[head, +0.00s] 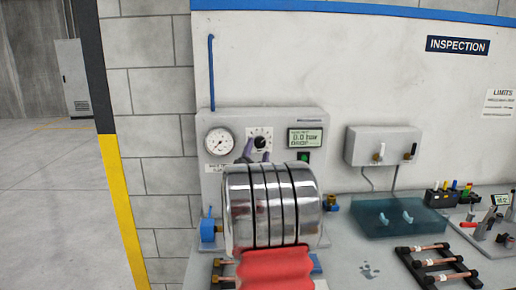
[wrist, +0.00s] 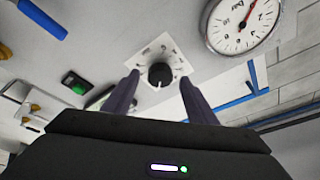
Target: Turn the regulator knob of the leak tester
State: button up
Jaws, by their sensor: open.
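The leak tester (head: 315,121) is a pale grey panel box against the wall. Its regulator knob (head: 260,142) is black on a white dial plate, between a round gauge (head: 219,141) and a display (head: 305,139) that reads about 0.0 bar. In the wrist view the knob (wrist: 160,75) lies between the fingertips of my gripper (wrist: 158,88), with clear space on both sides. My gripper is open, one finger to each side of the knob. Whether the fingertips reach as deep as the knob cannot be told. My arm hides the tester's lower front in the head view.
A green button (head: 303,157) sits below the display. A blue valve (head: 208,225) stands on the bench left of my arm. To the right are a wall box (head: 383,145), a water tank (head: 400,217) and a rack of copper tubes (head: 438,262).

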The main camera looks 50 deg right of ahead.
aim_at(259, 145)
jog(key=shift+x, duration=1.5)
jog(key=shift+c, duration=0.4)
jog(key=c, duration=0.9)
jog(key=shift+a, duration=0.2)
jog(key=shift+c, duration=0.4)
jog(key=shift+d, duration=0.1)
jog(key=shift+d, duration=0.1)
